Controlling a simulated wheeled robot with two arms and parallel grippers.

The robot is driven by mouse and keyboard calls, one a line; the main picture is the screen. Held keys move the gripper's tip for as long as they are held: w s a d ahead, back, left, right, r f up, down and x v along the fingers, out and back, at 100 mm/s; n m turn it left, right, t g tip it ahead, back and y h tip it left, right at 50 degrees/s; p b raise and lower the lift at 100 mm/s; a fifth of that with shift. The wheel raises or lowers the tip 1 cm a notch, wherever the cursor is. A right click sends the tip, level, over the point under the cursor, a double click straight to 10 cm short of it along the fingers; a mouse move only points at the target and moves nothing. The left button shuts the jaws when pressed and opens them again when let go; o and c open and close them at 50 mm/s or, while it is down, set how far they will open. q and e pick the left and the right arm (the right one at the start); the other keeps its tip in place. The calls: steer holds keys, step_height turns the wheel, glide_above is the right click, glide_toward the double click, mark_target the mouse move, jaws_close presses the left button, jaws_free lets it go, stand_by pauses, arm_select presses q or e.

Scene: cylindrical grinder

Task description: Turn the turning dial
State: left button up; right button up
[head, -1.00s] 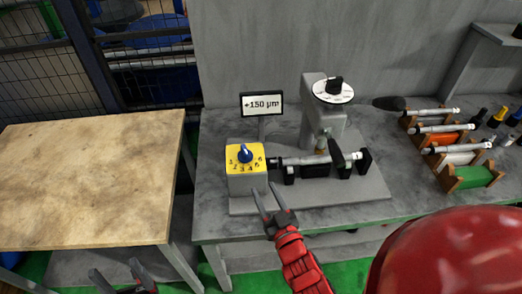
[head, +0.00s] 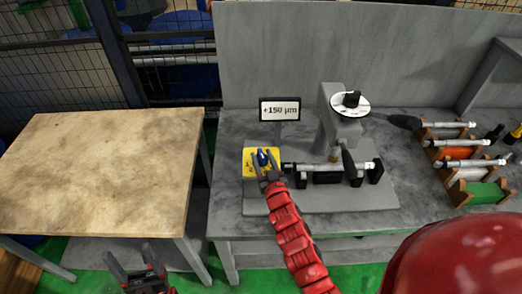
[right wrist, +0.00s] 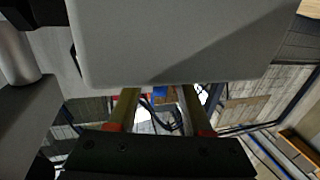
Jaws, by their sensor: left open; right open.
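The yellow dial box (head: 249,169) with a blue knob (head: 263,158) stands at the left end of the grinder. A second dial, white with a black knob (head: 351,99), tops the grinder's column. My right gripper (head: 265,169) is open at the yellow box, its fingers beside or over the blue knob and partly covering the face; contact cannot be told. The right wrist view shows its two spread fingers (right wrist: 158,100), their tips hidden by a pale grey block (right wrist: 180,45). My left gripper (head: 132,262) is open and empty, low at the left in front of the wooden table.
A display (head: 280,109) reading +150 µm stands behind the yellow box. A shaft (head: 325,167) lies across the grinder, right of the box. Racks with shafts (head: 465,165) stand at the right of the grey bench. The wooden table (head: 100,170) at left is bare.

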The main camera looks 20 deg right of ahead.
steer(key=shift+w, duration=0.95)
jaws_close()
